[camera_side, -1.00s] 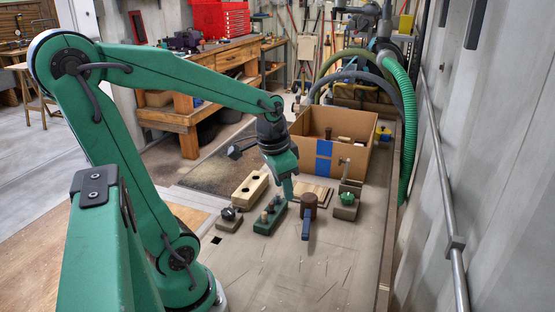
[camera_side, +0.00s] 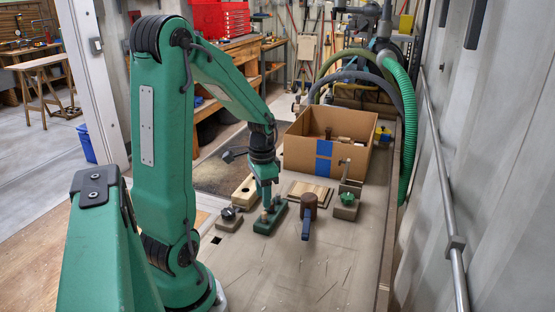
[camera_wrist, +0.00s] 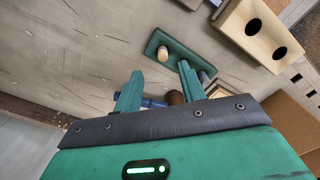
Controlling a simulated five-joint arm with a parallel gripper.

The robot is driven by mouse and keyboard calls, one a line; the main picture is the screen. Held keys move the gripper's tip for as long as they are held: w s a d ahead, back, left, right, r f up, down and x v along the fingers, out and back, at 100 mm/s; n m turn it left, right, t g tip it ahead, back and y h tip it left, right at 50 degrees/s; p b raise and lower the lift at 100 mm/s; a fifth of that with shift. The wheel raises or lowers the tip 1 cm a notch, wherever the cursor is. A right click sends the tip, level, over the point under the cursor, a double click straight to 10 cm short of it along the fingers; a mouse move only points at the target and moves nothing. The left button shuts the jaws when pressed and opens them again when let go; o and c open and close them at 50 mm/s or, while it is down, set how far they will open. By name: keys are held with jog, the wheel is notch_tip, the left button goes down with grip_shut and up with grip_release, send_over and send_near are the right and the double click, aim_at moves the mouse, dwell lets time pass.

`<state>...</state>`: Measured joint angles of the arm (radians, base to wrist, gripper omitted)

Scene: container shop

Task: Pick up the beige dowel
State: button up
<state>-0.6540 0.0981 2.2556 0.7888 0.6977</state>
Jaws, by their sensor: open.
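The beige dowel (camera_wrist: 163,53) stands upright in a dark green block (camera_wrist: 160,38). In the side view the dowel (camera_side: 264,216) shows at the near part of the green block (camera_side: 262,228). My gripper (camera_wrist: 160,68) is open, with its two green fingers apart and nothing held. In the wrist view the dowel appears between the fingertips, beyond them. In the side view my gripper (camera_side: 266,200) is just above the block and hides part of it. I cannot tell whether a finger touches the dowel.
A wooden block with holes (camera_side: 245,190) and a black-knobbed block (camera_side: 229,218) stand at left. A brown cylinder with a blue handle (camera_side: 309,208) and a green-knobbed block (camera_side: 346,206) stand at right. A cardboard box (camera_side: 350,160) is behind. The front surface is clear.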

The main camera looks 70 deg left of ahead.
aim_at(264, 213)
jog(key=shift+f, duration=0.95)
jog(key=shift+f, duration=0.1)
jog(key=shift+w+a+f, duration=0.1)
jog(key=shift+f, duration=1.15)
jog(key=shift+w+a+f, duration=0.1)
jog(key=shift+f, duration=1.15)
grip_shut()
